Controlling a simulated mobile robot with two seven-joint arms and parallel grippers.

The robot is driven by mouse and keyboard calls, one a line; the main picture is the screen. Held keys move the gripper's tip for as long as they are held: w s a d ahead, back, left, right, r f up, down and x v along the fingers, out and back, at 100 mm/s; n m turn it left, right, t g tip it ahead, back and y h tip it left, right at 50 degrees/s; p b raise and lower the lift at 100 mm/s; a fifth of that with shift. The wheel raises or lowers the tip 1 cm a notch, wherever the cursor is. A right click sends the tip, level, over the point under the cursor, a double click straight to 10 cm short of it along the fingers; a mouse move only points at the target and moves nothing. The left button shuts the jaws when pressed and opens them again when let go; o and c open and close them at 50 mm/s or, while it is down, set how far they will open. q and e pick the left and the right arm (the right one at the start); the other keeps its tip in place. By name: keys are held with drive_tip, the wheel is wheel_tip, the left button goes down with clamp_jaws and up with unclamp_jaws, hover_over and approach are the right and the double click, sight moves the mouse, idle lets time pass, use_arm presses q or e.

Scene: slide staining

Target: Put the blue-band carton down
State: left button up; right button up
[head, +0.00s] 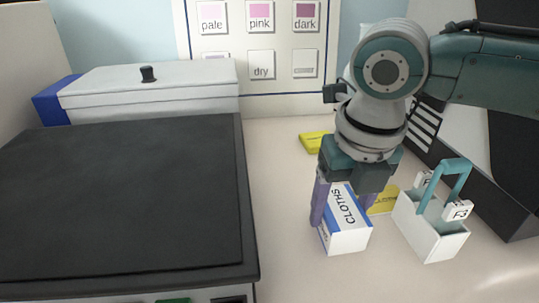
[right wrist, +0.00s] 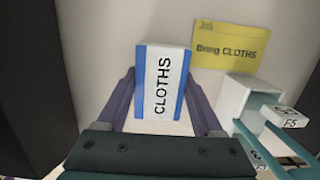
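The blue-band carton (head: 347,240) is white with blue edges and the word CLOTHS. It also shows in the right wrist view (right wrist: 160,85). My right gripper (head: 340,212) points down over it, with one purple finger against each side, and looks shut on it. I cannot tell whether the carton's bottom touches the counter. My left gripper is not in view.
A yellow card (right wrist: 236,46) reading CLOTHS lies beside the carton. A white slide carrier with a teal handle (head: 431,226) stands close on the right. A yellow object (head: 314,143) lies behind. A large dark-topped unit (head: 120,205) fills the left. Bare counter (head: 285,215) lies between.

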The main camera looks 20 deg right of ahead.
sight(345, 215)
drive_tip(key=o, duration=0.5)
drive_tip(key=shift+c, duration=0.2)
